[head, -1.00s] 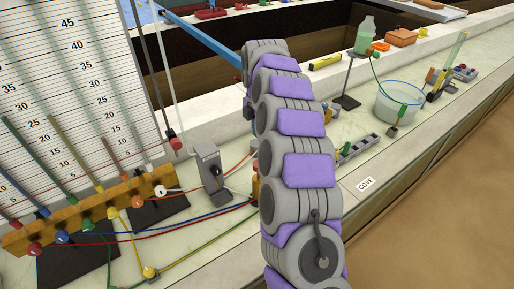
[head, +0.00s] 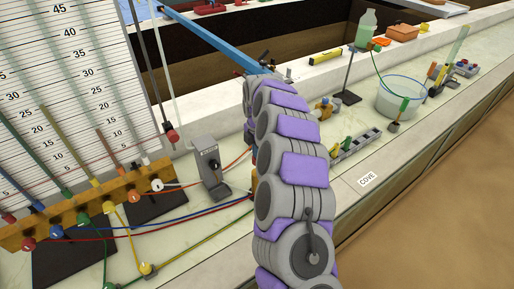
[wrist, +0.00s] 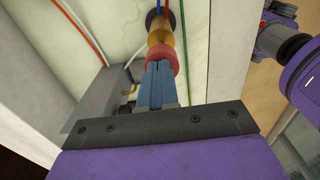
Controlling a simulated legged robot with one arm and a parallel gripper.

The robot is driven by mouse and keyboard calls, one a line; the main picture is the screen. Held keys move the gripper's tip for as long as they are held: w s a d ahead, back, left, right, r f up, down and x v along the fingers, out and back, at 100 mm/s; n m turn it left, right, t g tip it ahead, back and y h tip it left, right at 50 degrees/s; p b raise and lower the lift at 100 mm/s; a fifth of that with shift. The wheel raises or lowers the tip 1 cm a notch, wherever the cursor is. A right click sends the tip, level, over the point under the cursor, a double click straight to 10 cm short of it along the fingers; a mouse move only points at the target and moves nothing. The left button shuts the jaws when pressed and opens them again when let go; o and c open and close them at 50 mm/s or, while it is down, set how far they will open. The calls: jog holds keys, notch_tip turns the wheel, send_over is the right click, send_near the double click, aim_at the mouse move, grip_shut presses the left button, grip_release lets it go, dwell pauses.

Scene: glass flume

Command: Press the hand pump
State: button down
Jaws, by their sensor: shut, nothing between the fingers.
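In the wrist view, my gripper (wrist: 158,66) has its blue fingers together with nothing between them. The fingertips are right at a round red cap. I take this cap to be the top of the hand pump (wrist: 161,56). An orange-yellow body and a dark base line up beyond the cap, so the gripper points down along it. I cannot tell whether the fingertips touch the cap. In the head view my arm hides the gripper and most of the pump. Only a sliver of orange (head: 254,183) shows at the arm's left edge.
A grey box with a black knob (head: 210,165) stands left of the arm. Coloured tubes run from the orange manifold (head: 90,203) before a scale board (head: 70,85). Right are a grey rail (head: 357,145), a clear tub (head: 401,98) and a COVE label (head: 367,179).

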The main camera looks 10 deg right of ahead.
dwell(0.3)
notch_tip(320, 180, down, 4)
jog(key=shift+d+f+p, duration=0.1)
jog(key=shift+f+p, duration=0.15)
jog(key=shift+p, duration=0.55)
jog(key=shift+s+f, duration=0.15)
jog(key=shift+f, duration=0.2)
jog(key=shift+s, duration=0.1)
